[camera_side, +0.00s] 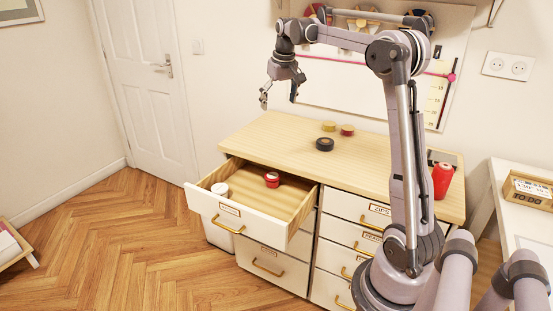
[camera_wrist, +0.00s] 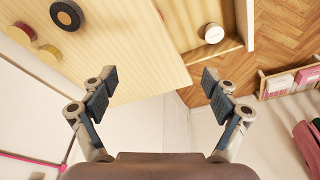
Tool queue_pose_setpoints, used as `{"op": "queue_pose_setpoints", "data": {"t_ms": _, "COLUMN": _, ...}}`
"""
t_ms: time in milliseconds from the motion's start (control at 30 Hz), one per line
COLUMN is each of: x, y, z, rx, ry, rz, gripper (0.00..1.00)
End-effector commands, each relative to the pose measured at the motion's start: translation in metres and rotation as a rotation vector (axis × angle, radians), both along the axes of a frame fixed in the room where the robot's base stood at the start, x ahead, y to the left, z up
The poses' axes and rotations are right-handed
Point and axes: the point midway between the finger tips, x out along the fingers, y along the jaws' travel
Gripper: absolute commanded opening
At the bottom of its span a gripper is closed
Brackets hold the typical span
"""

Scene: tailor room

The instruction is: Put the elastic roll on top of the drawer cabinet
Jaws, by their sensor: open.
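A small red roll with a pale top (camera_side: 272,179) sits upright in the open top-left drawer (camera_side: 228,215); it also shows in the wrist view (camera_wrist: 213,33). I take it for the elastic roll, though its label is unreadable. The drawer cabinet (camera_side: 262,140) has a light wood top. My gripper (camera_side: 279,96) is open and empty, pointing down high above the back left of the cabinet. In the wrist view its fingers (camera_wrist: 157,80) are spread apart with nothing between them, and the roll lies beyond the right finger.
A black roll (camera_side: 324,144), a yellow roll (camera_side: 329,126) and a red roll (camera_side: 347,130) lie on the middle of the cabinet top. A red bottle (camera_side: 442,180) stands at its right end. The left part of the top is clear.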

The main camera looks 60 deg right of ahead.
Motion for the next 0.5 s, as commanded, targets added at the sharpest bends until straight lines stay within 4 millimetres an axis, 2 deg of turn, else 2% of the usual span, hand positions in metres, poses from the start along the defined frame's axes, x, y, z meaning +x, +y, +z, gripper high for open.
{"op": "queue_pose_setpoints", "data": {"t_ms": 33, "x": -0.001, "y": 0.026, "z": 0.004, "rx": -0.01, "ry": -0.017, "rz": 0.031, "gripper": 0.87}}
{"op": "queue_pose_setpoints", "data": {"t_ms": 200, "x": -0.01, "y": 0.1, "z": 0.008, "rx": -0.041, "ry": -0.082, "rz": 0.123, "gripper": 0.87}}
{"op": "queue_pose_setpoints", "data": {"t_ms": 367, "x": -0.03, "y": 0.165, "z": 0.001, "rx": -0.063, "ry": -0.147, "rz": 0.209, "gripper": 0.87}}
{"op": "queue_pose_setpoints", "data": {"t_ms": 500, "x": -0.056, "y": 0.216, "z": -0.012, "rx": -0.074, "ry": -0.207, "rz": 0.284, "gripper": 0.87}}
